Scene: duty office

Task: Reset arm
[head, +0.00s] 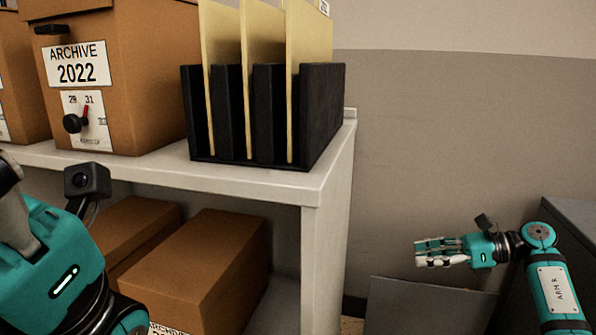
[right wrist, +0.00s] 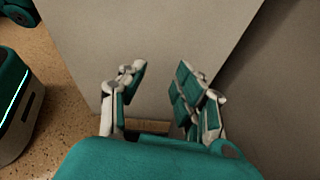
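My right gripper (head: 432,252) is at the lower right of the head view, in front of the wall and to the right of the shelf, with nothing in it. In the right wrist view its fingers (right wrist: 160,90) are spread apart with an empty gap between them. My left arm comes in at the lower left of the head view, close to the camera. Its wrist camera shows, but the fingers of my left gripper are out of the picture.
A pale shelf (head: 265,182) holds a brown "ARCHIVE 2022" box (head: 150,60) and a black file rack (head: 325,115) with several tan folders. Brown boxes (head: 200,270) fill the lower level. A grey panel (head: 425,305) stands below my right gripper. A grey cabinet (head: 570,215) is at the right edge.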

